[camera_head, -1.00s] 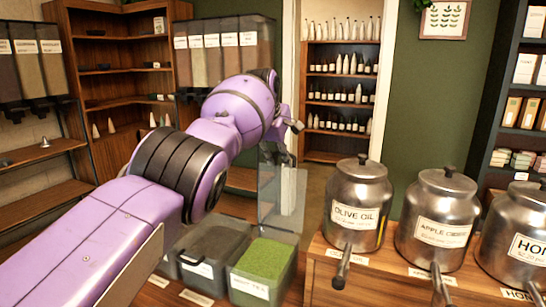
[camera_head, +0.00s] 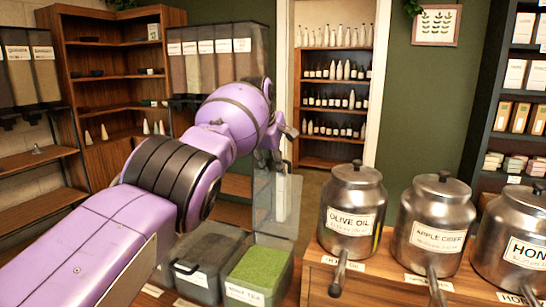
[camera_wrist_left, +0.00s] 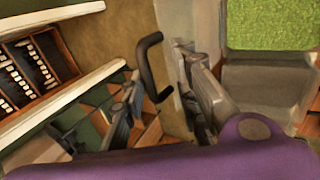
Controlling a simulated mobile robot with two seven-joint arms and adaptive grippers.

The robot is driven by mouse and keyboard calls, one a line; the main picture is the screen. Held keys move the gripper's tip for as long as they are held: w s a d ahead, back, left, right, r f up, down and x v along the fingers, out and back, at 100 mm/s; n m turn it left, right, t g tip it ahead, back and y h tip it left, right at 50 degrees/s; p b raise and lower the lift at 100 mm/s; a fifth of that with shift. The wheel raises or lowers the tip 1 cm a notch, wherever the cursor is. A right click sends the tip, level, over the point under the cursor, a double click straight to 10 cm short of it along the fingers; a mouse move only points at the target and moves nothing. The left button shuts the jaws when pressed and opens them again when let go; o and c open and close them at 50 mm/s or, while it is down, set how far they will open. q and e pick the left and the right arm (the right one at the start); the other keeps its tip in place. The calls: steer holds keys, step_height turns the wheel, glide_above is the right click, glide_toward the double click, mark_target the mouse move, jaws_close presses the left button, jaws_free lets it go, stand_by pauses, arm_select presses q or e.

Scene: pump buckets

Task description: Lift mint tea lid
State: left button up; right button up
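The mint tea bin (camera_head: 240,293) is a clear box of green leaves at the bottom centre of the head view; its leaves also show at the top right of the left wrist view. Its clear lid (camera_head: 287,200) stands upright, swung up at the bin's far side. My left gripper (camera_head: 268,158) is at the lid's top edge. In the left wrist view its grey fingers (camera_wrist_left: 160,95) look spread, with the lid's black handle (camera_wrist_left: 150,68) between or close beside them. I cannot tell whether they touch it. My right gripper is out of view.
A closed dark-lidded bin (camera_head: 203,260) stands left of the mint tea bin. Steel dispensers, the olive oil one (camera_head: 352,215) nearest, stand on the wooden counter (camera_head: 385,290) at right. Shelves with bottles (camera_head: 335,95) are behind. The space above the open bin is clear.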

arm_select(q)
steer(key=v, duration=1.1)
steer(key=shift+r, duration=0.2)
steer(key=shift+s+a+f, duration=0.1)
steer(key=shift+s+a, duration=0.05)
steer(key=shift+s, duration=0.05)
